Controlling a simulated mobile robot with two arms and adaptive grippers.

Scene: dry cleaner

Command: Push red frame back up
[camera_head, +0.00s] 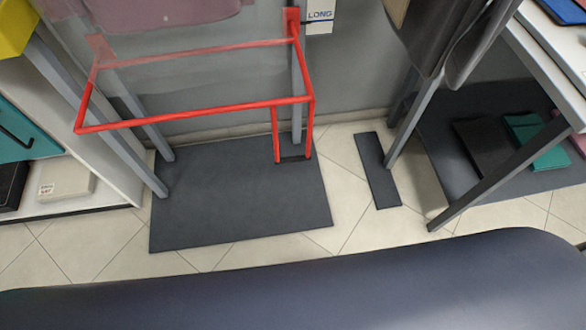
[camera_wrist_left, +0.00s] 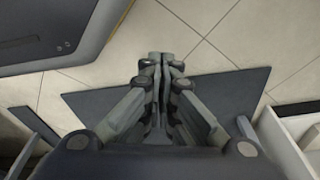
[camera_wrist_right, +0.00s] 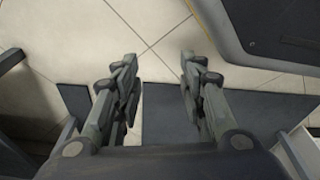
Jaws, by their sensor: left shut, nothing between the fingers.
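The red frame (camera_head: 200,113) shows in the head view as a rectangular loop of thin red bars between grey uprights. Its front bar is slightly lower at the left in the picture. Red brackets sit at the uprights, and two red bars hang down from its right end to near the dark floor mat (camera_head: 235,210). Neither gripper shows in the head view. My left gripper (camera_wrist_left: 160,60) is shut and empty in the left wrist view, above the floor and mat. My right gripper (camera_wrist_right: 158,62) is open and empty in the right wrist view. The red frame shows in neither wrist view.
A shelf unit with a white box (camera_head: 67,180) stands at the left. A narrow dark mat (camera_head: 377,170) and a table with a slanted leg (camera_head: 490,165) are at the right. A tag marked LONG (camera_head: 320,16) hangs at the back. Tiled floor is clear around the mats.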

